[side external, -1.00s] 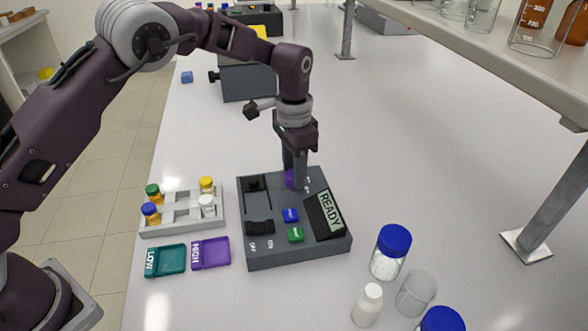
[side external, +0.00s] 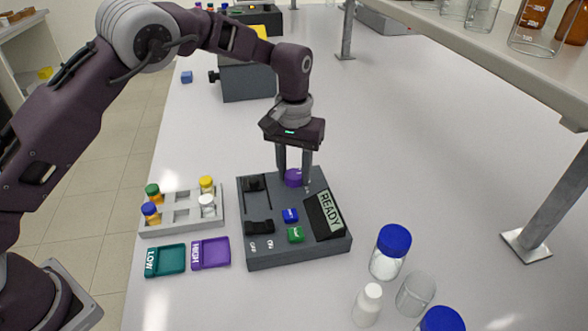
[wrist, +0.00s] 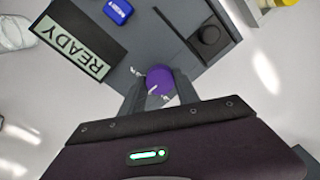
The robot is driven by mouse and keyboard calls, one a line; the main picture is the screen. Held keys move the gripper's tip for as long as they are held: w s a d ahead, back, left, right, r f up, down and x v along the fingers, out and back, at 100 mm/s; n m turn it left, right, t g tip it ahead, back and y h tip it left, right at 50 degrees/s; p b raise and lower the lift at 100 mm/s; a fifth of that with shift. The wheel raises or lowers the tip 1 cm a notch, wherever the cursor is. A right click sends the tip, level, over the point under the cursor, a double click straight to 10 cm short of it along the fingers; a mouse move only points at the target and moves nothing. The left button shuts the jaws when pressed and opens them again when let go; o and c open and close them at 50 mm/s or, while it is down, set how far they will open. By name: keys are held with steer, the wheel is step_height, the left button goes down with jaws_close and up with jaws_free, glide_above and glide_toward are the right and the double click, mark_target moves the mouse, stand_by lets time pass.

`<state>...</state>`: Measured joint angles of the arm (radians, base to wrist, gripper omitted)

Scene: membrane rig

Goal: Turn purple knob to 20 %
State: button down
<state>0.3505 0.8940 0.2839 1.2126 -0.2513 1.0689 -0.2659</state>
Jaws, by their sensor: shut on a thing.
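The purple knob (side external: 293,178) sits at the back of the dark grey control box (side external: 275,258), beside the READY display (side external: 331,212). My gripper (side external: 294,180) points down over it, with a finger on each side, shut on the knob. In the wrist view the purple knob (wrist: 160,79) lies between the fingertips of my gripper (wrist: 160,84). A white pointer line shows on its top, and small white marks are around it. The marks are too small to read.
The box also carries a blue button (side external: 290,215), a green button (side external: 295,234) and a black rocker switch (side external: 259,228). A vial rack (side external: 183,225), a teal LOW tray (side external: 166,273) and a purple HIGH tray (side external: 210,267) are left. A blue-capped jar (side external: 390,265) stands right.

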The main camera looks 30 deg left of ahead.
mark_target(294, 174)
steer(key=n, duration=0.5)
steer(key=shift+n, duration=0.3)
steer(key=n, duration=0.4)
steer(key=shift+n, duration=0.8)
steer(key=c, duration=0.9)
jaws_free()
steer(key=shift+r, duration=0.1)
step_height(294, 174, up, 7)
